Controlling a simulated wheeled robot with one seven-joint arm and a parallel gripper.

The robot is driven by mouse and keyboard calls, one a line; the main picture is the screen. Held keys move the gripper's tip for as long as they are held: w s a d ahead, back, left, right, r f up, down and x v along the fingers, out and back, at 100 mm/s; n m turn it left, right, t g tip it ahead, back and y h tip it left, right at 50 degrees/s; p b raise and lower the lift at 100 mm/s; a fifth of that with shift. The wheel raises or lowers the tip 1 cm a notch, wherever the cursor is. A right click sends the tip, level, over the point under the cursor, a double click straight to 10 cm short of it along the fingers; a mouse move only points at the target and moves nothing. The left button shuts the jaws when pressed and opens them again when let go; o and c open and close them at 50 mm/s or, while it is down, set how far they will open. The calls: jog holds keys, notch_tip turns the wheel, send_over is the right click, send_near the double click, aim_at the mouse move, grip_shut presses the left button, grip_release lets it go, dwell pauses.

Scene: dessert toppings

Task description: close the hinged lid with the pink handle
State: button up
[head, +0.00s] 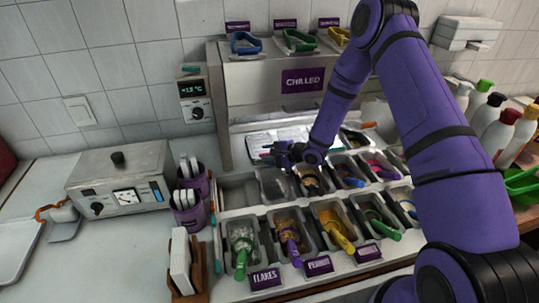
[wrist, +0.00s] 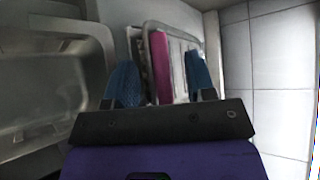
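The hinged lid (wrist: 185,31) shows in the wrist view as a pale, see-through panel with a rounded rim. Its pink handle (wrist: 161,66) is a straight bar along the lid. My gripper (wrist: 162,76) has its two blue fingers apart, with the pink handle between them in the picture; I cannot tell whether either finger touches it. In the head view the lid (head: 262,139) appears raised at the back of the topping bins, behind my gripper (head: 272,152).
Topping bins (head: 287,231) with coloured scoops fill the counter in front. The chilled cabinet (head: 262,82) stands behind, with coloured clips on top. Bottles (head: 497,134) stand at the right. Purple cups (head: 189,216) and a grey metal box (head: 120,180) stand at the left.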

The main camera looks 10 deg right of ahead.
jog(key=v, duration=1)
jog(key=shift+s+d+r, duration=0.15)
jog(key=shift+s+d, duration=0.05)
jog(key=shift+d, duration=0.1)
